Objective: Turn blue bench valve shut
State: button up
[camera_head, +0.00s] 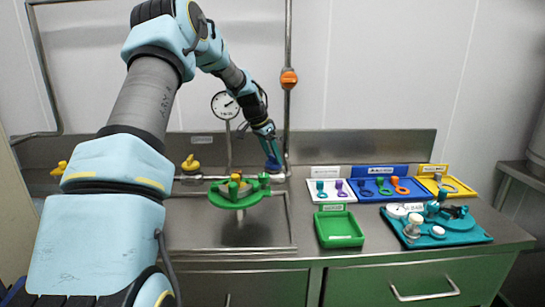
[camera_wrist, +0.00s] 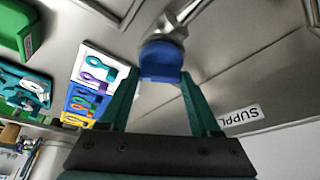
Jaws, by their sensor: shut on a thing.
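The blue bench valve (camera_head: 273,164) sits on the metal pipework at the back of the bench, right of the green round fixture. In the wrist view its blue handle (camera_wrist: 160,62) lies between my two teal fingertips, with the metal pipe running up beyond it. My gripper (camera_head: 271,153) reaches down to the handle from above. In the wrist view my gripper (camera_wrist: 160,76) is shut on the blue handle. The head view hides part of the handle behind my fingers, and its exact turn angle is hard to tell.
A green round fixture (camera_head: 235,196) stands over the sink (camera_head: 187,232). A pressure gauge (camera_head: 225,105) and an orange-handled valve (camera_head: 289,78) are nearby. Yellow valves (camera_head: 191,164) sit left. A green tray (camera_head: 340,230), coloured tool trays and a teal tray (camera_head: 470,239) fill the right bench.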

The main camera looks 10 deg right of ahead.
jog(key=m, duration=0.1)
jog(key=m+g, duration=0.1)
jog(key=m, duration=0.1)
jog(key=shift+w+a+m+p, duration=0.1)
jog(key=shift+w+m+p, duration=0.05)
jog(key=shift+m+p, duration=0.15)
jog(key=shift+m+g+p, duration=0.4)
jog(key=shift+m+g, duration=0.4)
jog(key=shift+m, duration=0.7)
jog(key=o, duration=1.4)
jog(key=b+v, duration=0.2)
jog(key=v, duration=0.8)
jog(key=shift+w+a+r, duration=0.1)
jog(key=shift+a+r, duration=0.1)
jog(key=shift+r, duration=0.15)
